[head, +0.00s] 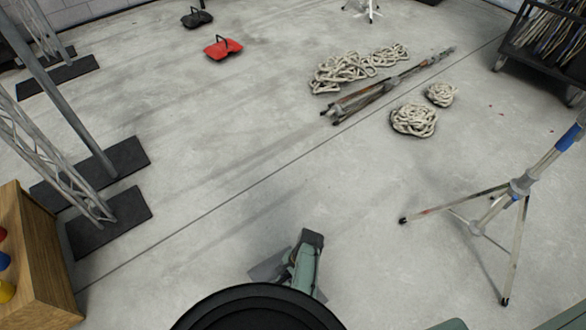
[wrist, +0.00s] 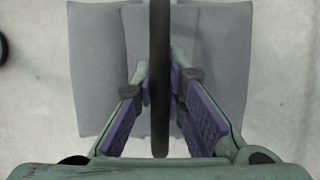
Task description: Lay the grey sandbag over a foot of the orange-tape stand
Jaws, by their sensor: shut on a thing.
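The grey sandbag (wrist: 100,65) has two flat lobes and a dark upright handle (wrist: 159,60), seen in the wrist view. My gripper (wrist: 160,78) is shut on that handle, with one finger on each side and a lobe spreading out to each side. In the head view a grey part of the bag (head: 264,268) shows beside my green wrist near the bottom centre; the rest is hidden by my arm.
A folded stand (head: 385,88) lies on the floor between rope coils (head: 345,70). A red sandbag (head: 223,48) and a black one (head: 197,18) lie farther back. Truss bases (head: 110,222) and a wooden box (head: 40,265) stand left. The middle floor is clear.

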